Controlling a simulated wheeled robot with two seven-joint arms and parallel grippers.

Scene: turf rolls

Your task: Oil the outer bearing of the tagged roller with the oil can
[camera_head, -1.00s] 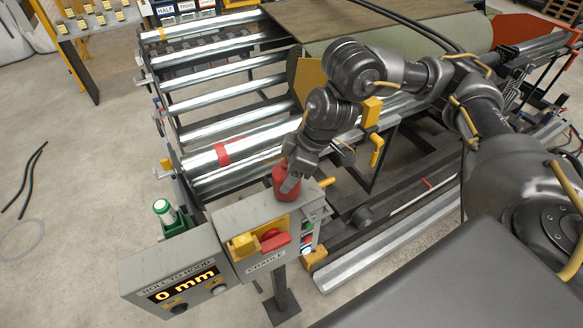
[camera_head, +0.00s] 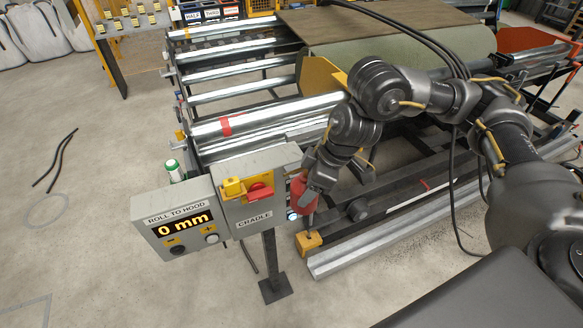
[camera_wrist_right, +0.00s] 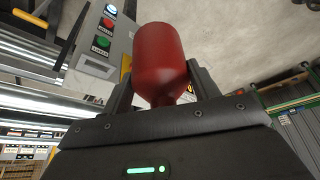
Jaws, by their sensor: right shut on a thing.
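The red oil can (camera_head: 302,196) is held in my right gripper (camera_head: 310,188), just right of the cradle control box. In the right wrist view the can (camera_wrist_right: 161,58) sits between both fingers (camera_wrist_right: 163,88), its narrower end toward the palm. The tagged roller (camera_head: 265,118) lies across the near end of the frame and carries a red band (camera_head: 226,126). A small yellow part (camera_head: 181,135) shows by its left end; whether this is the outer bearing I cannot tell. The can is apart from the roller. My left gripper is not in view.
The cradle box (camera_head: 262,168) with yellow and red controls stands on a post beside the "0 mm" display box (camera_head: 178,228). A green-and-white container (camera_head: 175,171) stands behind them. Open floor (camera_head: 100,150) lies to the left.

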